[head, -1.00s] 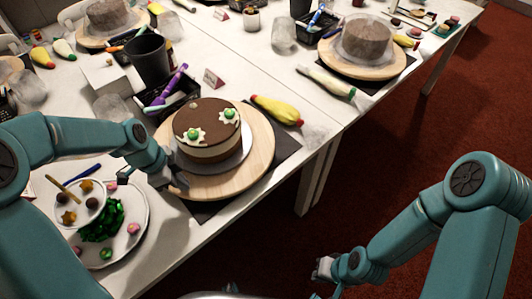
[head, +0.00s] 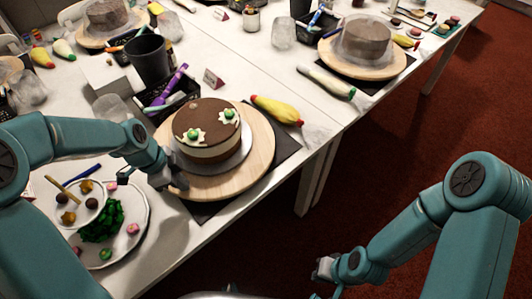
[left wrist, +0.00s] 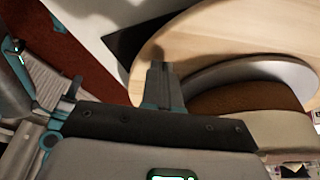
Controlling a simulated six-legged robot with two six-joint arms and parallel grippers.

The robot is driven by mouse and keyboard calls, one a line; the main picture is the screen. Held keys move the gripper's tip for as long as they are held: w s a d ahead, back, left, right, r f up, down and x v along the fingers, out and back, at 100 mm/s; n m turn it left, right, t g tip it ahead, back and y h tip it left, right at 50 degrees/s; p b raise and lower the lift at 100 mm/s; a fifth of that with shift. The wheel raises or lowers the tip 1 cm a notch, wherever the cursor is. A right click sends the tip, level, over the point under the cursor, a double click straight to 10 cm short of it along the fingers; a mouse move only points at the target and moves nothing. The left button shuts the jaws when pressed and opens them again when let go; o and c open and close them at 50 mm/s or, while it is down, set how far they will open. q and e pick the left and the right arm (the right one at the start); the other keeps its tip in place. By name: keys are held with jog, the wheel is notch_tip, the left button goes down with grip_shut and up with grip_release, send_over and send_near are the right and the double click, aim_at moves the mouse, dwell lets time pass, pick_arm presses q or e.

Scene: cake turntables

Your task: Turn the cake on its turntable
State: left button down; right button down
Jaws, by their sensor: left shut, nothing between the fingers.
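The round cake (head: 208,115) has a brown top, a pale side and two cream flower shapes with green centres. It sits on a silvery board (head: 246,147) on the round wooden turntable (head: 262,145). The cake, board and turntable also show in the left wrist view, upside down. My left gripper (head: 178,184) is shut and empty at the turntable's near left edge. In the left wrist view its fingertips (left wrist: 160,68) overlap the wood beside the board; I cannot tell whether they touch it. My right gripper (head: 324,268) is low, away from the table; its jaws are too small to read.
A plate (head: 141,216) of sweets and green decoration lies below my left forearm. A black tray (head: 182,92) with a purple tool stands behind the cake, and a yellow piping bag (head: 276,110) lies to its right. Another turntable (head: 378,70) holds a covered cake. Red carpet is right of the table.

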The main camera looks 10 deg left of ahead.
aim_at(234, 188)
dwell(0.6)
pick_arm(q)
jog(key=shift+f+b, duration=0.55)
jog(key=shift+d+r, duration=0.1)
jog(key=shift+r, duration=0.05)
jog(key=shift+d+b, duration=0.45)
jog(key=shift+d, duration=2.7)
jog(key=d, duration=0.2)
jog(key=w+d, duration=0.2)
jog(key=d, duration=0.1)
jog(key=shift+d+b, duration=0.3)
jog(key=shift+w+d, duration=0.1)
